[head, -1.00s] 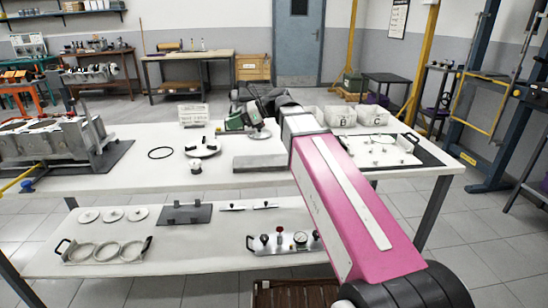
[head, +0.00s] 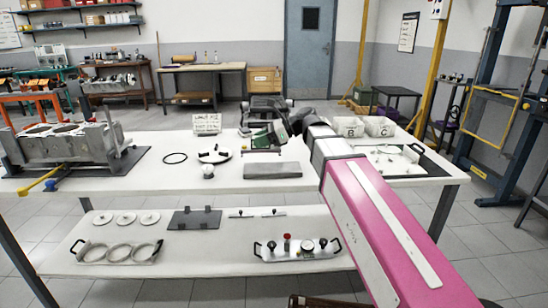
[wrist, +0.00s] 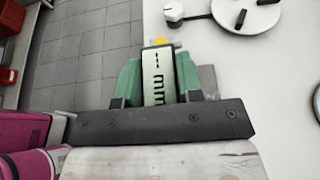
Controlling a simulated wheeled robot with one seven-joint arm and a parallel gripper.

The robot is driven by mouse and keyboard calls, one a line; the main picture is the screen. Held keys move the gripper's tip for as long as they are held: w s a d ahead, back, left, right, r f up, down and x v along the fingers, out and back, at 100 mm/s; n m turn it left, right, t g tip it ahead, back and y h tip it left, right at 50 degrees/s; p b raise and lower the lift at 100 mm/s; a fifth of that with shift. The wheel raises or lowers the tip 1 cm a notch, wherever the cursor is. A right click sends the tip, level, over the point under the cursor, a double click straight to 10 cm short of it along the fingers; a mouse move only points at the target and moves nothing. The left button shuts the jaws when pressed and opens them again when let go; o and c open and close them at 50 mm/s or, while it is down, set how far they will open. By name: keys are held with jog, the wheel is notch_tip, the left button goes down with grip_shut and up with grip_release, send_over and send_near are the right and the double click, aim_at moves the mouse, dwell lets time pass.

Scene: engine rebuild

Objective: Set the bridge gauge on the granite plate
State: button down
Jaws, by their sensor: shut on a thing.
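My gripper (head: 263,138) is above the far side of the granite plate (head: 272,171), a grey slab lying near the table's front edge. In the wrist view its two green fingers (wrist: 158,82) are shut on a pale bar with black markings and a yellow tip, which looks like the bridge gauge (wrist: 158,70). The bar's lower part is hidden by the gripper. I cannot tell the exact gap between gauge and plate.
An engine block (head: 65,146) is at far left. White bins (head: 379,127) and a tray (head: 440,164) are at right.

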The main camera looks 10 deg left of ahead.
jog(key=w+d+f, duration=0.2)
jog(key=w, duration=0.1)
jog(key=w+d+f, duration=0.1)
jog(key=w, duration=0.1)
jog(key=shift+w+f, duration=0.15)
jog(key=shift+f, duration=2.2)
jog(key=shift+f, duration=0.1)
jog(key=c, duration=0.8)
grip_release()
jog(key=v, duration=1.2)
jog(key=shift+d, duration=0.1)
